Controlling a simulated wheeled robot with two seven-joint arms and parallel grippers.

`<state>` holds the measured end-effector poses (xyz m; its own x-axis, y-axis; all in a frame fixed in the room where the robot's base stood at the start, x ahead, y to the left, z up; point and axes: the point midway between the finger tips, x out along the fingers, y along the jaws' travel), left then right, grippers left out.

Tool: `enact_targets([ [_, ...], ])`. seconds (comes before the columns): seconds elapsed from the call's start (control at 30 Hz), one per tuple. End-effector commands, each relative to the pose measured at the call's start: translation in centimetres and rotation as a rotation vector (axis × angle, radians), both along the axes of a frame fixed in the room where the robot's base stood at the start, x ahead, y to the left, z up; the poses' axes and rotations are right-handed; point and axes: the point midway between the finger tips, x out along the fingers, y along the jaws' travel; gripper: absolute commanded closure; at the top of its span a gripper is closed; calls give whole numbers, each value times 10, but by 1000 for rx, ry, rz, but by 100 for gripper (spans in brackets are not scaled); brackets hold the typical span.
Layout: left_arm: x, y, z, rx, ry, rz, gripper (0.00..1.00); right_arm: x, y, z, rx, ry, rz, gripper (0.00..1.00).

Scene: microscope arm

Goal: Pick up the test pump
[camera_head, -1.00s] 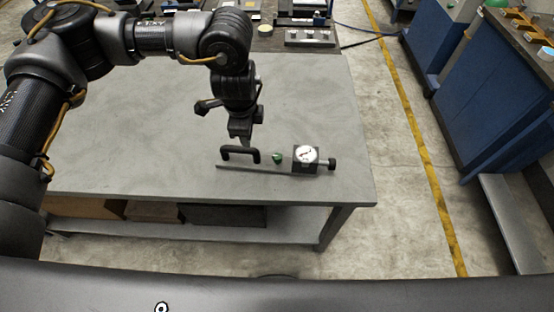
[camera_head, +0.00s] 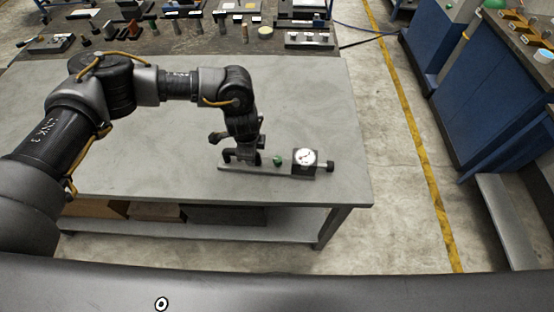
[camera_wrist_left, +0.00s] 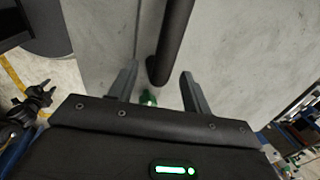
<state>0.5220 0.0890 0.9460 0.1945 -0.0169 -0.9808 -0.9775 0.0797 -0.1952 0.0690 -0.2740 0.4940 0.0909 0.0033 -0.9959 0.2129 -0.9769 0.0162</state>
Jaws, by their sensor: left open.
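The test pump (camera_head: 304,157) lies on the grey table near its front edge. It has a flat base bar, a black handle at its left end, a green knob, a white-faced gauge and a black end knob on the right. My left gripper (camera_head: 243,158) is down at the handle, pointing downward and open. In the left wrist view, the open fingers (camera_wrist_left: 160,85) stand on either side of the black handle (camera_wrist_left: 172,45), with gaps visible. The green knob (camera_wrist_left: 148,98) shows partly behind the gripper body. A dark gripper-like shape (camera_wrist_left: 36,98), perhaps my right gripper, shows at the left edge.
The grey table (camera_head: 310,110) is clear around the pump. A dark bench (camera_head: 180,40) with several tools and parts stands behind it. Blue cabinets (camera_head: 490,110) stand to the right across a yellow floor line.

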Motion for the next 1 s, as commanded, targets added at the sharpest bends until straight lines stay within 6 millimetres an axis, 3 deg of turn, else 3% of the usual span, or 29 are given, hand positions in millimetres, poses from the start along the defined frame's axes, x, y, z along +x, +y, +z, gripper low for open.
enact_targets([
  [0.3, 1, -1, -7, -1, -1, -1, 51, 0, 0, 1, 0, 0, 0, 64],
  [0.7, 1, 0, -6, -1, -1, -1, 100, 0, 0, 1, -1, 0, 0, 64],
  [1.0, 1, 0, -6, -1, -2, 0, 100, 0, 0, 1, -1, 0, 0, 64],
])
